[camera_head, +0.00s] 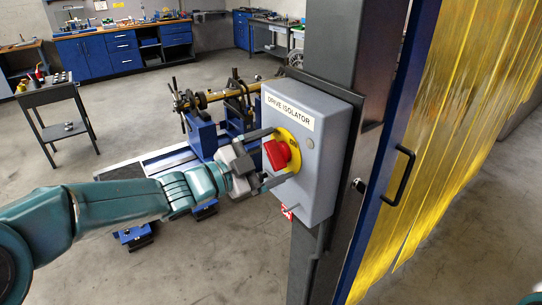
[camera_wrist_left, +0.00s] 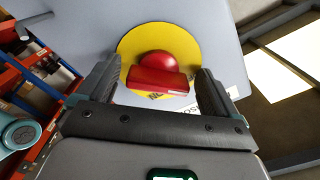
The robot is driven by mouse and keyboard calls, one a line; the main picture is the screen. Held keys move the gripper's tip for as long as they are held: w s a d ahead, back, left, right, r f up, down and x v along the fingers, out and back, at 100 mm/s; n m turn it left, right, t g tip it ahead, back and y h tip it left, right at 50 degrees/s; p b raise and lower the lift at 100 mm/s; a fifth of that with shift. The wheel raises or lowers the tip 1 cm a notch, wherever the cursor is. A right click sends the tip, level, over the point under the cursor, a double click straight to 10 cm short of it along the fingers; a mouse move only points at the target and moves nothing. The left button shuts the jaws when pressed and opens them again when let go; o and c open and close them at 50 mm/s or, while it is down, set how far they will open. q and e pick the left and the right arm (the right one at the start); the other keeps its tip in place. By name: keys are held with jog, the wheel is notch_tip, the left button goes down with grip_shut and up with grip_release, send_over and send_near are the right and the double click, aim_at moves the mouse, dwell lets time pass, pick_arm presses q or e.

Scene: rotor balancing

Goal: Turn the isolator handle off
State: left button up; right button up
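The grey isolator box (camera_head: 318,185), labelled "DRIVE ISOLATOR", is fixed to a dark post. Its red handle (camera_head: 277,153) sits on a round yellow plate (camera_head: 293,140). My left gripper (camera_head: 268,158) is at the box front with its two fingers apart, one above and one below the handle. In the left wrist view the red handle (camera_wrist_left: 158,80) lies between the open fingers (camera_wrist_left: 157,90), with a gap visible on each side. The yellow plate (camera_wrist_left: 128,50) shows behind it. Part of the plate's lettering is hidden. My right gripper is not in view.
The dark post (camera_head: 330,40) carries the box. A blue door frame with a black handle (camera_head: 400,176) and a yellow strip curtain (camera_head: 450,120) stand to the right. A blue rotor stand (camera_head: 203,138) is behind my left gripper. A small trolley (camera_head: 48,97) stands left on open floor.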

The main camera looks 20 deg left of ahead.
pick_arm(q)
jog(key=b+v, duration=0.2)
jog(key=v, duration=1.4)
jog(key=shift+b, duration=0.3)
jog(key=shift+s, duration=0.2)
